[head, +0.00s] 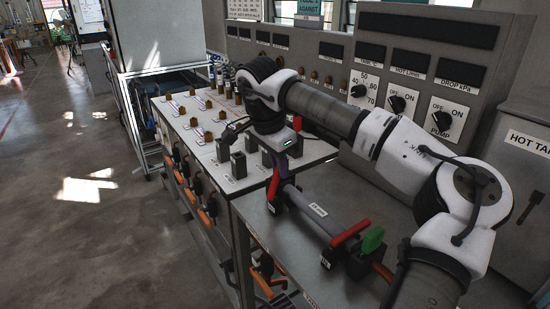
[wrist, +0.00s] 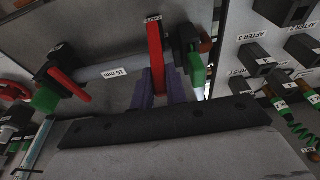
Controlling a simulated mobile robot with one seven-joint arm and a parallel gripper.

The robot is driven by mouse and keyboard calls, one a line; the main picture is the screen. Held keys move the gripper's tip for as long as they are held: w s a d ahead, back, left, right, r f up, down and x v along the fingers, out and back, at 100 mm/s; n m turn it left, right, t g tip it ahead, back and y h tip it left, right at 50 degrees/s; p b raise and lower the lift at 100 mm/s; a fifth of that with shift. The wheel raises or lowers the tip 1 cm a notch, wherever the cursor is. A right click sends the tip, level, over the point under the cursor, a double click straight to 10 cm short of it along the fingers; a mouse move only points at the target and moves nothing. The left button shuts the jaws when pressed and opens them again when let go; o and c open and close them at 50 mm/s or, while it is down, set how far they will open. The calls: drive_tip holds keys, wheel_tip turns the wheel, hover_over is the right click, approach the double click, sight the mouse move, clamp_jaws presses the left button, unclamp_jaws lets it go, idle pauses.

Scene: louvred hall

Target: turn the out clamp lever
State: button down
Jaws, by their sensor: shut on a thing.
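The out clamp lever (wrist: 156,45) is a red bar at the far end of the pipe, standing upright in the wrist view; its small label is too blurred to read surely. In the head view the red lever (head: 272,184) shows beneath the wrist. My gripper (wrist: 159,76), with purple fingers, is shut on the red lever, one finger on each side. The grey pipe (wrist: 121,71), tagged 15 mm, runs to a second clamp with a red lever (head: 350,234) and a green block (head: 373,239). The fingers partly hide the lever's lower part.
A white-topped panel (head: 236,183) with several dark blocks and brass fittings lies left of the pipe. A control cabinet (head: 415,75) with knobs stands behind. Open floor (head: 90,230) lies at the left.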

drive_tip(key=shift+w+d+r+g+y+p, duration=0.2)
drive_tip(key=shift+w+d+g+y+p, duration=0.25)
drive_tip(key=shift+d+y+p, duration=0.5)
drive_tip(key=w+d+f+g+y+p, duration=0.1)
drive_tip(key=y+p, duration=0.1)
drive_tip(key=p, duration=0.1)
drive_tip(key=shift+d+g, duration=0.1)
drive_tip(key=shift+g, duration=0.15)
drive_tip(key=shift+w+d+f+g+y+p, duration=0.55)
drive_tip(key=shift+d+f+g+y+p, duration=0.15)
drive_tip(key=shift+y+p, duration=0.3)
drive_tip(key=shift+w+d+f+g+y+p, duration=0.2)
drive_tip(key=shift+d+f+g+y, duration=0.2)
drive_tip(key=shift+f+y, duration=0.15)
drive_tip(key=shift+w+d+f+g+y+p, duration=0.25)
drive_tip(key=shift+f+g+y, duration=0.2)
drive_tip(key=shift+y, duration=0.15)
drive_tip(key=c, duration=1.4)
unclamp_jaws()
